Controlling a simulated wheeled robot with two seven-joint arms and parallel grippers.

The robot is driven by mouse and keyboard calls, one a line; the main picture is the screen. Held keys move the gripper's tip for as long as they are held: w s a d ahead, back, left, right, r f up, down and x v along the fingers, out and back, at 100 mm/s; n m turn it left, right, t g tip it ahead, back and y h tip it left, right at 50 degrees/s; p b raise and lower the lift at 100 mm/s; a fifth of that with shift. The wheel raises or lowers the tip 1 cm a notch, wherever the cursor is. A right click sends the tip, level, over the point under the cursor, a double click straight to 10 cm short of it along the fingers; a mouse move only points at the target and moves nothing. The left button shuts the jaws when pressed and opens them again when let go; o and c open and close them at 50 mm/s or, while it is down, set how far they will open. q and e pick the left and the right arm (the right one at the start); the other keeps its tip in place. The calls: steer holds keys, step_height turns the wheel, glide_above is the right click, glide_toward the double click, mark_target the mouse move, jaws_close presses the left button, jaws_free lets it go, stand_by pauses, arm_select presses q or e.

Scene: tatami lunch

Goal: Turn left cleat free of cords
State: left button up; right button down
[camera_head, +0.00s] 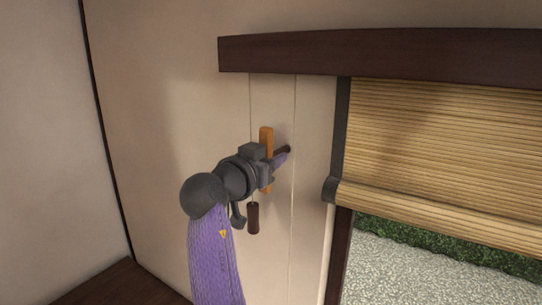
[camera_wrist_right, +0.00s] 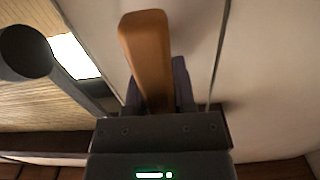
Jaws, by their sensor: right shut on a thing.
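The left cleat is an orange-brown wooden bar (camera_head: 266,142) standing upright against the pale wall, left of the window. My right gripper (camera_head: 273,168) is shut on its middle, and the bar sticks out above and below the jaws. In the right wrist view, the cleat (camera_wrist_right: 147,55) rises from between the dark fingers (camera_wrist_right: 158,95). One thin cord (camera_head: 250,100) runs down the wall behind my gripper to a dark brown pull (camera_head: 252,218). A second cord (camera_head: 294,110) hangs to the right, apart from the cleat. My gripper hides the cleat's middle. My left gripper is out of view.
A dark peg (camera_head: 284,150) juts out just right of the cleat; it looms close in the right wrist view (camera_wrist_right: 25,55). A partly lowered bamboo blind (camera_head: 440,160) hangs at the right under a dark beam (camera_head: 380,57). The wall to the left is clear.

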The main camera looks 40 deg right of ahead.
steer(key=shift+f+n, duration=0.1)
steer(key=shift+n, duration=0.2)
stand_by(0.4)
steer(key=shift+c, duration=2.2)
jaws_free()
steer(key=b+v, duration=0.3)
steer(key=v, duration=0.7)
